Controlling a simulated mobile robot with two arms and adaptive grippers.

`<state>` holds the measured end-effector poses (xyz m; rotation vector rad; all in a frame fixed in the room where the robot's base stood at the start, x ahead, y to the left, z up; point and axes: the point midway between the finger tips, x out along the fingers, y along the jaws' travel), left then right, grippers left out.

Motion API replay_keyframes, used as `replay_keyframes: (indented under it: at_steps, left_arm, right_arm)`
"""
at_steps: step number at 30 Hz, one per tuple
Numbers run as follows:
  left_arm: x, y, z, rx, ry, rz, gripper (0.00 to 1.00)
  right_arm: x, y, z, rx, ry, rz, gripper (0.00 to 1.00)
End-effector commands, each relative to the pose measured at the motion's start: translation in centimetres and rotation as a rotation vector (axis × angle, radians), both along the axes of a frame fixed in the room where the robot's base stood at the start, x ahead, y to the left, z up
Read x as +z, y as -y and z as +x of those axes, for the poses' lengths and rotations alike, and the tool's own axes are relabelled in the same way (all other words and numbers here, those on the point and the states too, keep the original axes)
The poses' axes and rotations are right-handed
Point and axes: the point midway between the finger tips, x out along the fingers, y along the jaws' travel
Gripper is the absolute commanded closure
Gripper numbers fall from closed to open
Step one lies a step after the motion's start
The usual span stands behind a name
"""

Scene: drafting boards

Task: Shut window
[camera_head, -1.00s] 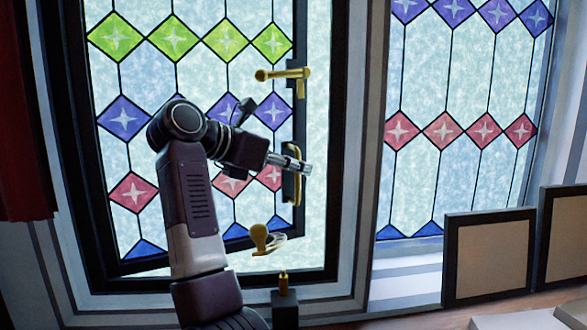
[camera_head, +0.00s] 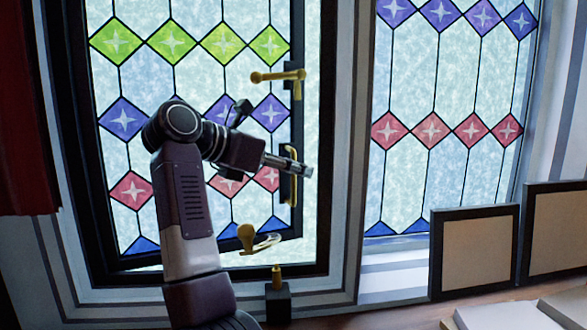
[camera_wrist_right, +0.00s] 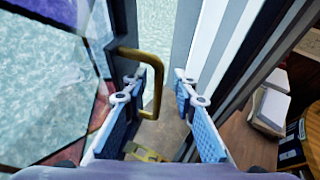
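The window sash (camera_head: 195,130) has leaded glass with green, purple and red diamonds. It stands ajar in its dark frame (camera_head: 328,130), with a bright strip between its right edge and the frame. A brass pull handle (camera_head: 291,185) is on the sash's right edge; it also shows in the right wrist view (camera_wrist_right: 158,85). My right gripper (camera_head: 300,166) is at this handle, partly covering it in the head view. In the wrist view the gripper (camera_wrist_right: 158,80) is open, with the handle's upright bar between its fingertips, apart from the right finger. My left gripper is out of view.
A brass lever (camera_head: 278,76) sits above the handle, and a brass stay (camera_head: 248,238) below it. A brass peg (camera_head: 277,277) stands on a dark block. A second leaded window (camera_head: 440,110) is at right. Framed boards (camera_head: 473,250) lean below it. A red curtain (camera_head: 25,120) hangs at left.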

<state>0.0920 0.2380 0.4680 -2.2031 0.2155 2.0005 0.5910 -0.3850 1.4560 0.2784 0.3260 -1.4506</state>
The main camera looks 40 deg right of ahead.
Motion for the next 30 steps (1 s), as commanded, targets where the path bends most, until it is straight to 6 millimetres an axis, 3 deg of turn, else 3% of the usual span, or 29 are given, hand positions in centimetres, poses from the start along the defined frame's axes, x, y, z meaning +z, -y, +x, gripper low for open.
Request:
replay_keyframes:
  at_steps: [5, 18, 24, 30]
  left_arm:
    - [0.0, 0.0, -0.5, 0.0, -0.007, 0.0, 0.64]
    - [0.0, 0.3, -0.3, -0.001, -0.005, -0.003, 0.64]
    - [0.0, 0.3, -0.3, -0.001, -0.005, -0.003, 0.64]
    - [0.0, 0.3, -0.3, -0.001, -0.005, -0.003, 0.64]
  right_arm:
    - [0.6, -1.4, -0.1, 0.004, 0.001, 0.001, 0.74]
    - [4.0, -9.3, -1.0, 0.0, 0.0, -0.003, 0.74]
    - [4.6, -11.0, -1.1, 0.0, 0.0, -0.002, 0.74]
    - [4.7, -11.2, -1.1, 0.0, 0.001, -0.001, 0.74]
